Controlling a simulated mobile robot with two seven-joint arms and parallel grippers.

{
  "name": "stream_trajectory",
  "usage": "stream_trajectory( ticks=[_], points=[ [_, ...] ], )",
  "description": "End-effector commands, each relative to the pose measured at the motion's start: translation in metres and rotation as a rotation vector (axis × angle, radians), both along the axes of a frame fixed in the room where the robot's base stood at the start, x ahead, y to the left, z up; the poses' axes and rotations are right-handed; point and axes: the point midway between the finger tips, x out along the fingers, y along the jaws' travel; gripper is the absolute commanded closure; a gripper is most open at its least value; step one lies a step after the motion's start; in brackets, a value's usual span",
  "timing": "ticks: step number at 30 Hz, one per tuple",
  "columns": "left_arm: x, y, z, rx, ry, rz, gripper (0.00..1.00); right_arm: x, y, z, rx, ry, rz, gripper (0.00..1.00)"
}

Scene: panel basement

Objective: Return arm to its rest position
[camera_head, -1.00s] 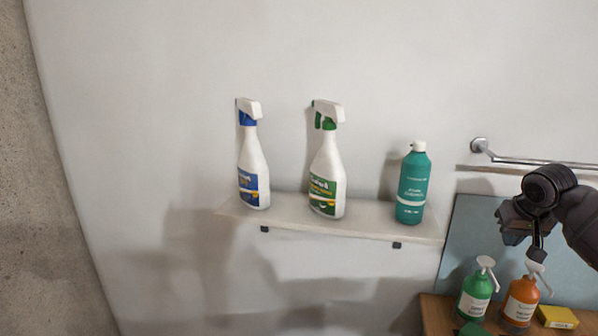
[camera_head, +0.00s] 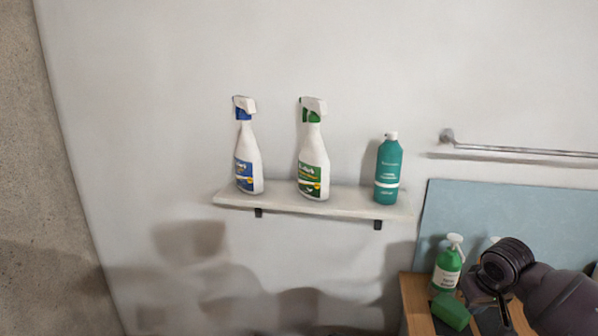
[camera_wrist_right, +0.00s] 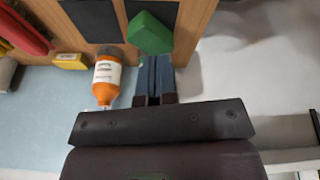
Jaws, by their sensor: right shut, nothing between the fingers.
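My right gripper (camera_head: 492,300) is at the lower right of the head view, in front of the wooden counter, with its wrist hiding part of what stands there. In the right wrist view its fingers (camera_wrist_right: 154,80) are together and hold nothing. A green block (camera_wrist_right: 150,34) lies on the counter just beyond the fingertips in that view. My left gripper is not in view.
A white wall shelf (camera_head: 310,207) holds a blue-labelled spray bottle (camera_head: 248,165), a green-labelled spray bottle (camera_head: 313,160) and a teal bottle (camera_head: 388,170). A green pump bottle (camera_head: 447,270) stands on the wooden counter (camera_head: 415,305). A metal rail (camera_head: 520,150) is above.

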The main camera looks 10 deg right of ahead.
Motion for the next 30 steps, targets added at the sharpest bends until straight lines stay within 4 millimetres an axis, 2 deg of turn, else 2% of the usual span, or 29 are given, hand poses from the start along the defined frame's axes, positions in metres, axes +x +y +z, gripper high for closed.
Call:
stream_trajectory(
  ticks=[1,6,12,18,24,30],
  points=[
    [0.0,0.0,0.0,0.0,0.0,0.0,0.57,-0.018,0.017,-0.024,0.008,0.017,0.035,1.0],
    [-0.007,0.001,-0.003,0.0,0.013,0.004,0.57,-0.077,0.068,-0.078,0.017,0.032,0.137,1.0],
    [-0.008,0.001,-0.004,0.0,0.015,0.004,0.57,-0.15,0.117,-0.11,0.032,0.023,0.197,1.0],
    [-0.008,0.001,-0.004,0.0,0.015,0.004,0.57,-0.215,0.147,-0.115,0.03,0.004,0.191,1.0],
    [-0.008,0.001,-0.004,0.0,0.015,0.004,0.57,-0.256,0.157,-0.107,0.015,-0.005,0.153,1.0],
    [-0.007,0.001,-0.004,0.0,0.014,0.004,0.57,-0.285,0.16,-0.097,-0.005,-0.006,0.11,1.0]
  ],
)
